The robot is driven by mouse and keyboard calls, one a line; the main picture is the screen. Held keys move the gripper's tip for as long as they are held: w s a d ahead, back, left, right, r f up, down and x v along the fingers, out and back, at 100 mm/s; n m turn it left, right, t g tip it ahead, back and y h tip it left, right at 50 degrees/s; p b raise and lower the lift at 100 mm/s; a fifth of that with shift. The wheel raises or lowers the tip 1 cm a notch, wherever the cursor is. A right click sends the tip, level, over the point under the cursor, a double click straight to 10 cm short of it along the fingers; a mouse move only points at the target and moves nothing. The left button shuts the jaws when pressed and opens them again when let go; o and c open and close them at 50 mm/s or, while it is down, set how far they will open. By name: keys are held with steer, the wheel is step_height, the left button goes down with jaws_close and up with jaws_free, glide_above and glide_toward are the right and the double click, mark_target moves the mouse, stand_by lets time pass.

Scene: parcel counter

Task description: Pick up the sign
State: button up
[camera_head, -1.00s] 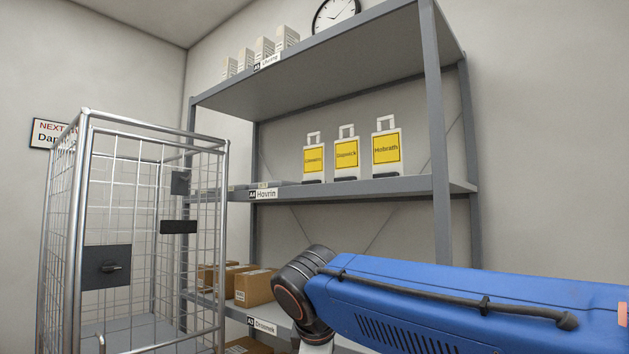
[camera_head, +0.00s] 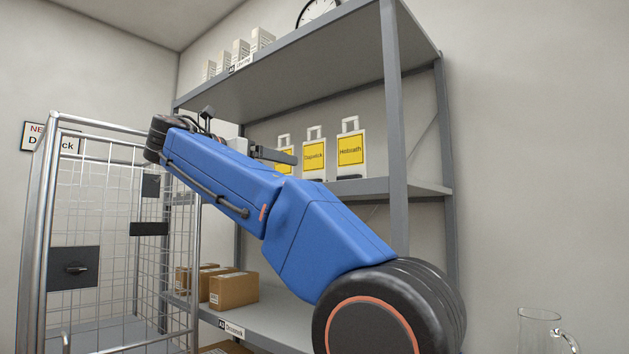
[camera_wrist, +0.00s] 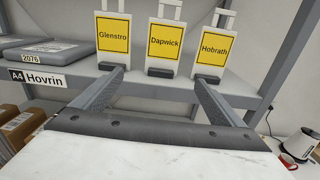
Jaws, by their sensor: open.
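Three white signs with top handles, yellow faces and dark feet stand upright in a row on the middle shelf. In the wrist view they read Glenstro (camera_wrist: 113,37) at left, Dapwick (camera_wrist: 163,42) in the middle and Hobrath (camera_wrist: 214,47) at right. My gripper (camera_wrist: 159,76) is open and empty. Its fingers point at the row, with the tips either side of the Dapwick sign's foot in the picture; I see no contact. In the head view, my gripper (camera_head: 282,156) partly covers the Glenstro sign (camera_head: 285,160); the Dapwick sign (camera_head: 314,156) and Hobrath sign (camera_head: 351,150) show clearly.
The shelf edge (camera_wrist: 150,92) runs below the fingers. Grey flat parcels (camera_wrist: 45,52) lie left on that shelf. A wire cage trolley (camera_head: 55,200) stands left. Cartons (camera_head: 233,289) sit on the lower shelf. A wall notice (camera_head: 50,139), partly hidden, shows "NE" and "ck".

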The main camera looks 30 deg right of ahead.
glide_toward(313, 167)
steer(key=x, duration=0.5)
steer(key=shift+w+a+f, duration=0.1)
steer(key=shift+w+f, duration=0.1)
steer(key=shift+f, duration=0.05)
steer(key=shift+s+x, duration=0.15)
steer(key=shift+x, duration=1.15)
steer(key=shift+s+x, duration=0.15)
steer(key=shift+x, duration=1.2)
steer(key=shift+r, duration=0.1)
steer(key=shift+c, duration=0.7)
steer(key=c, duration=1.1)
steer(key=shift+r, duration=0.1)
steer(key=shift+r, duration=4.85)
